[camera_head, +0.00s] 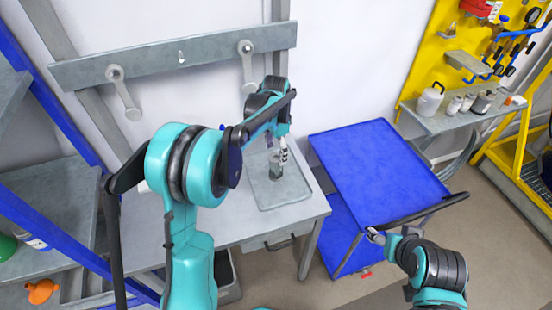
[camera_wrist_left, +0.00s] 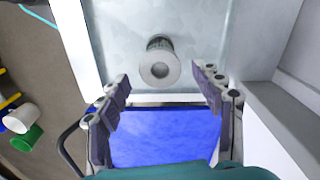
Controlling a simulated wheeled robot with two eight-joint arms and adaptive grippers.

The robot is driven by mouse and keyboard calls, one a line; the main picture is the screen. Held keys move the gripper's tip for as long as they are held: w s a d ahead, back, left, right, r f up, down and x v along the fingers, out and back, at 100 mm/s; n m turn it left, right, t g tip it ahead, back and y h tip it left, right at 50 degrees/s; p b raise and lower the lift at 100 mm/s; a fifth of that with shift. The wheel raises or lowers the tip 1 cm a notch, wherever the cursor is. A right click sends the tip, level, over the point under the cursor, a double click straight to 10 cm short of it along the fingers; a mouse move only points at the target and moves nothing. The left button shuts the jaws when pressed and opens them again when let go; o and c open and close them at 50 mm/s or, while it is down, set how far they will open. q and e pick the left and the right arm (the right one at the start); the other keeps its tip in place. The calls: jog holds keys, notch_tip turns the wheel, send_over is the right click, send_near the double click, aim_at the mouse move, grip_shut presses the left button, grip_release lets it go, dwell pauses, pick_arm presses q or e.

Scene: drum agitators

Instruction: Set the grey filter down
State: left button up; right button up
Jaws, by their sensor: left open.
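The grey filter (camera_head: 276,171) stands on a grey metal tray (camera_head: 290,192) on the table; my left gripper partly hides it in the head view. In the left wrist view the filter (camera_wrist_left: 158,68) is a short grey cylinder with a round pale top and a central hole. My left gripper (camera_head: 282,152) is above and close by the filter. Its fingers (camera_wrist_left: 162,85) are spread wide and nothing is between them; the filter shows beyond the fingertips. My right gripper (camera_head: 376,236) is at the lower right, by the blue cart, and its finger opening is unclear.
The grey table (camera_head: 238,226) has bare surface left of the tray. A blue cart (camera_head: 375,170) stands to its right. A grey rail with hooks (camera_head: 175,60) hangs on the wall behind. A blue-framed shelf (camera_head: 60,195) is at left, a yellow pegboard (camera_head: 460,40) at upper right.

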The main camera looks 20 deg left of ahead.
pick_arm(q)
notch_tip(320, 180, up, 5)
jog(key=shift+f+p, duration=0.1)
jog(key=shift+p, duration=0.2)
jog(key=s+r+n+t, duration=0.2)
jog(key=s+r, duration=0.2)
jog(key=s, duration=0.3)
jog(key=s+r+n+t, duration=0.2)
jog(key=s+r+n, duration=0.1)
jog(key=s, duration=0.4)
jog(key=s+f+n+t, duration=0.3)
jog(key=s+n, duration=0.1)
jog(key=s, duration=0.8)
jog(key=shift+a+f, duration=0.2)
jog(key=shift+f, duration=0.2)
